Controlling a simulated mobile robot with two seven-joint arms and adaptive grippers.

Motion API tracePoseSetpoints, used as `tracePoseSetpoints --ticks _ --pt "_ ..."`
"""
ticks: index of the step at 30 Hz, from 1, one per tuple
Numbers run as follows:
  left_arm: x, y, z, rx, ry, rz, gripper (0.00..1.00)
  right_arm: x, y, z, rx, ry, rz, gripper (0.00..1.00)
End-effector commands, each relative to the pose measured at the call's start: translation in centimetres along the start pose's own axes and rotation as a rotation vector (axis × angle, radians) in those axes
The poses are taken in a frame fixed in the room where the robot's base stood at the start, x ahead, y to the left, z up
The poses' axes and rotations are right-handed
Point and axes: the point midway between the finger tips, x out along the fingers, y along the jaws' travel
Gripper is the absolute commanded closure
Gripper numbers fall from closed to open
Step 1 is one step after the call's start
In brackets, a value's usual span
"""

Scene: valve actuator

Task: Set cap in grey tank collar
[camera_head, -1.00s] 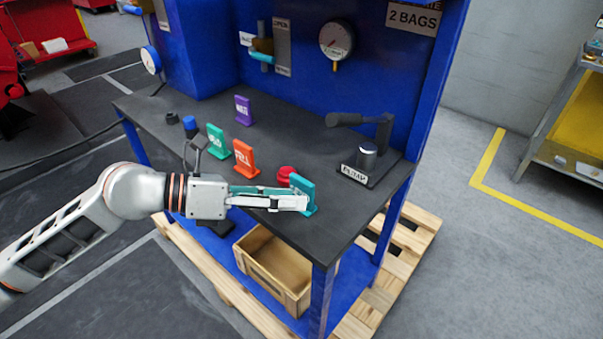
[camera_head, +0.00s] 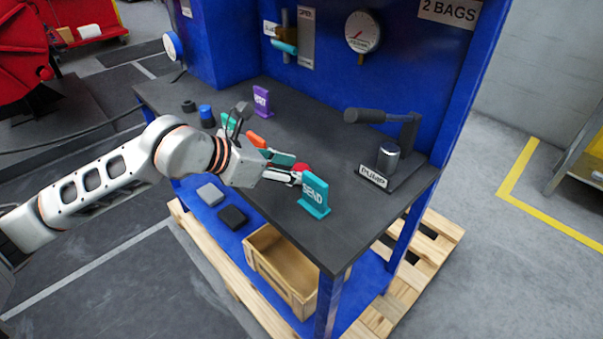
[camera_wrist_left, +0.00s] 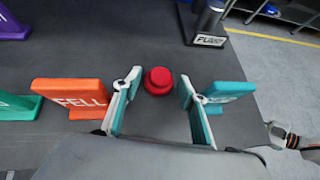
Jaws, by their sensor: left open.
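The red round cap (camera_head: 302,167) sits on the dark bench top; it also shows in the left wrist view (camera_wrist_left: 159,80). My left gripper (camera_head: 288,168) is open and empty, with its fingers reaching toward the cap. In the left wrist view the cap is between and slightly beyond the two fingertips, apart from both. A grey metal cylinder (camera_head: 389,155) stands behind the PUMP label; I cannot tell for certain whether it is the grey tank collar.
A teal SEND plate (camera_head: 314,197) stands close to the right finger. An orange plate (camera_wrist_left: 72,98) stands left of the fingers. A purple plate (camera_head: 261,101) and a blue-topped part (camera_head: 207,115) are farther back. A black pump handle (camera_head: 370,116) overhangs the bench.

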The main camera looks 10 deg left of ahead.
Motion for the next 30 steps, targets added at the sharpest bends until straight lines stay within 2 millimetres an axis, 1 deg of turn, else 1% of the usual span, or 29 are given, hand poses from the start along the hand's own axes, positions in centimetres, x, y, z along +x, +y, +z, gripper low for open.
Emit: tracePoseSetpoints --ticks 1,3,11,12,13,14,17,18,25,30 --pt "0.7 -0.1 -0.1 -0.001 0.001 -0.002 0.58 0.1 0.0 0.0 -0.002 0.001 -0.001 0.60" --pt "1.1 0.0 -0.1 0.000 0.001 -0.001 0.58 0.1 0.1 -0.2 -0.004 0.006 0.000 0.60" --pt "1.2 0.0 0.0 0.001 0.000 0.000 0.58 0.1 0.4 -1.2 -0.009 0.022 0.003 0.60" --pt "1.2 0.0 0.0 0.001 0.000 0.000 0.69 0.1 0.4 -1.2 -0.009 0.022 0.003 0.60" --pt "1.2 0.0 0.0 0.001 0.000 0.000 0.76 0.1 0.4 -1.2 -0.009 0.022 0.003 0.60" --pt "1.2 0.0 0.0 0.001 0.000 0.000 0.78 0.1 0.4 -1.1 -0.009 0.022 0.002 0.60" --pt "1.2 0.0 0.0 0.000 0.000 0.000 0.79 0.1 0.3 -1.0 -0.008 0.019 0.002 0.60" --pt "1.2 0.0 0.0 0.000 0.000 0.000 0.81 0.1 0.3 -0.9 -0.008 0.018 0.001 0.60" --pt "1.1 0.0 0.1 0.001 0.000 0.000 0.81 0.2 0.2 -0.6 -0.007 0.011 0.000 0.60" --pt "0.5 0.0 1.1 0.003 -0.004 0.001 0.81 0.1 0.1 -0.7 -0.003 0.011 0.001 0.60"
